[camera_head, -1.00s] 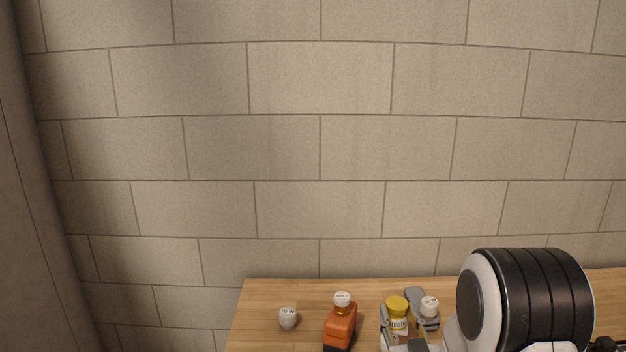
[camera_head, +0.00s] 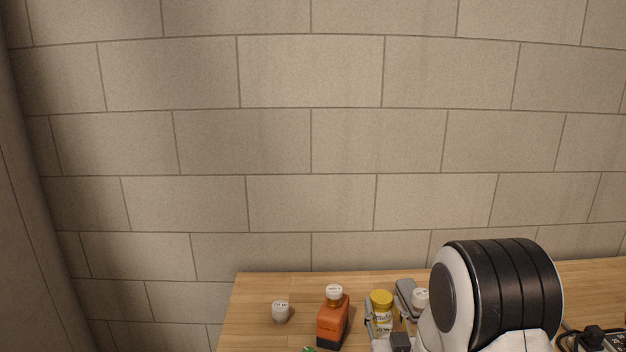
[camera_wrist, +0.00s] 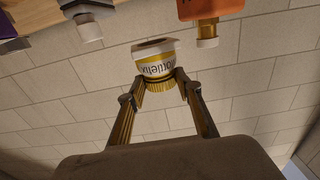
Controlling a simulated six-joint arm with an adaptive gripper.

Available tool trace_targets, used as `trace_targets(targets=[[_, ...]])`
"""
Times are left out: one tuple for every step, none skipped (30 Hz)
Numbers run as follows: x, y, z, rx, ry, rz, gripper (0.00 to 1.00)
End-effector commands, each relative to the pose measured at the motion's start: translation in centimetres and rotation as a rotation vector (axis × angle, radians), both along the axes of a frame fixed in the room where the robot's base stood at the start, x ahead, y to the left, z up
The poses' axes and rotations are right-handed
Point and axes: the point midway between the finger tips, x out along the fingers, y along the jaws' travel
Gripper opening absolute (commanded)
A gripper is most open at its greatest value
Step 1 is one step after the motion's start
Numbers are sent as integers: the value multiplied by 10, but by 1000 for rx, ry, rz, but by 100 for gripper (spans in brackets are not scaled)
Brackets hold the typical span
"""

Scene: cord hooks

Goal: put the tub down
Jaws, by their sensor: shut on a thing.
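The tub (camera_head: 382,313) is white with a yellow lid and a printed label. It stands upright between the fingers of my gripper (camera_head: 387,309), over the wooden table in the head view. In the wrist view the tub (camera_wrist: 155,66) appears upside down, with my gripper (camera_wrist: 160,83) shut on it near its ribbed yellow lid. Its base shows against the wall there. Whether the base touches the table cannot be told.
On the wooden table (camera_head: 250,300), an orange bottle (camera_head: 333,325) stands left of the tub and a small white-grey container (camera_head: 280,312) further left. A white-capped item (camera_head: 420,299) is close on the right. A black plug (camera_head: 593,336) lies far right.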

Motion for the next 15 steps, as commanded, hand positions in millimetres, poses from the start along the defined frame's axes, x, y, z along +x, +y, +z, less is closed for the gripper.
trace_targets(targets=[[0,0,0,0,-1,0,12],[0,0,0,0,-1,0,12],[0,0,0,0,-1,0,12],[0,0,0,0,-1,0,12],[0,0,0,0,-1,0,12],[0,0,0,0,-1,0,12],[0,0,0,0,-1,0,12],[0,0,1,0,-1,0,12],[0,0,1,0,-1,0,12],[0,0,1,0,-2,0,12],[0,0,2,0,-2,0,12],[0,0,3,0,-2,0,12],[0,0,4,0,-2,0,12],[0,0,6,0,-2,0,12],[0,0,8,0,-2,0,12]])
